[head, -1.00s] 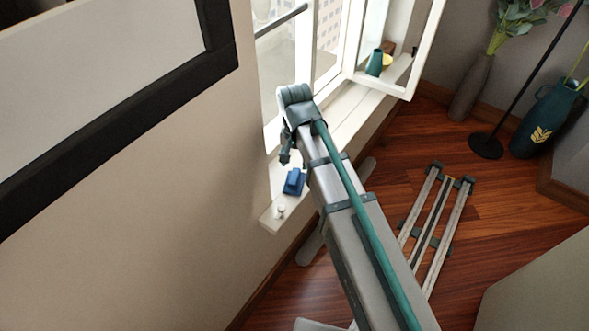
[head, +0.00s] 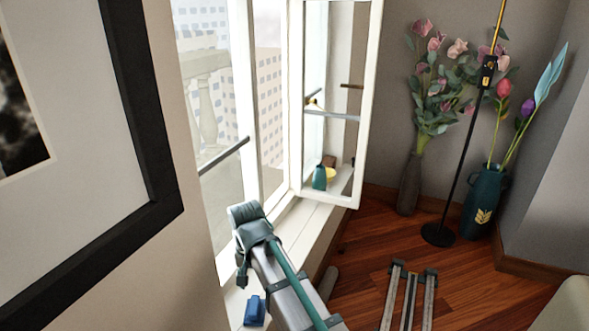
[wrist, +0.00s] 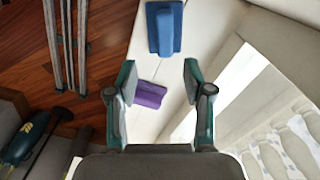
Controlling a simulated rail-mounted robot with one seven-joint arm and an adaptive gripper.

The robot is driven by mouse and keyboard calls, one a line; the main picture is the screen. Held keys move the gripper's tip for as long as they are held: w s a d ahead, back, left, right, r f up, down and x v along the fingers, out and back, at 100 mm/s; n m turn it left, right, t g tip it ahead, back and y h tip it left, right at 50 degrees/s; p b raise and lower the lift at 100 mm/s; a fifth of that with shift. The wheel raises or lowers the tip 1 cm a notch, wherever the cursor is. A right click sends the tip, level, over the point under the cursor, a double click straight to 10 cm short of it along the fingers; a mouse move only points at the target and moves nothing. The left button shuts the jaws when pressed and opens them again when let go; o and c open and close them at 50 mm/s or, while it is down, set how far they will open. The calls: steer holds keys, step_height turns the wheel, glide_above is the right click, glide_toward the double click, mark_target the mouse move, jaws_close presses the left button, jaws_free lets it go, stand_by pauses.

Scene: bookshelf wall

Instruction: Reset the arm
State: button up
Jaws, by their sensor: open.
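My gripper (wrist: 159,82) is open in the wrist view, its two fingers apart with nothing held between them. It hangs over the white window sill. A purple block (wrist: 150,94) lies on the sill below, seen between the fingers; the gap in height is hard to judge. A blue block with a raised grip (wrist: 164,28) lies farther up that view, beyond the fingertips. The blue block (head: 254,310) also shows in the head view, left of my arm. In the head view my gripper is mostly hidden by my arm's end.
An open white window (head: 329,105) stands beside the sill (head: 318,225). A green cup (head: 320,177) sits at the sill's far end. A black-framed picture (head: 150,140) hangs at left. Vases of flowers (head: 410,182) and a lamp stand (head: 438,234) stand on the floor.

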steer(key=s+d+f+g+p, duration=0.15)
steer(key=s+d+f, duration=0.25)
steer(key=d+f, duration=0.65)
steer(key=s+d+f+g+p, duration=0.1)
steer(key=s+d+f+p, duration=0.2)
steer(key=d+f, duration=0.75)
steer(key=s+d+f+g+p, duration=0.1)
steer(key=s+d+f, duration=0.3)
steer(key=s, duration=0.5)
steer(key=s+d+f+g+p, duration=0.1)
steer(key=s+d+f, duration=0.3)
steer(key=s, duration=0.4)
steer(key=s+d+f+g+p, duration=0.2)
steer(key=s+d+f, duration=0.2)
steer(key=s, duration=0.5)
steer(key=shift+s+f+m, duration=0.3)
steer(key=shift+s+f, duration=0.05)
steer(key=shift+f, duration=0.4)
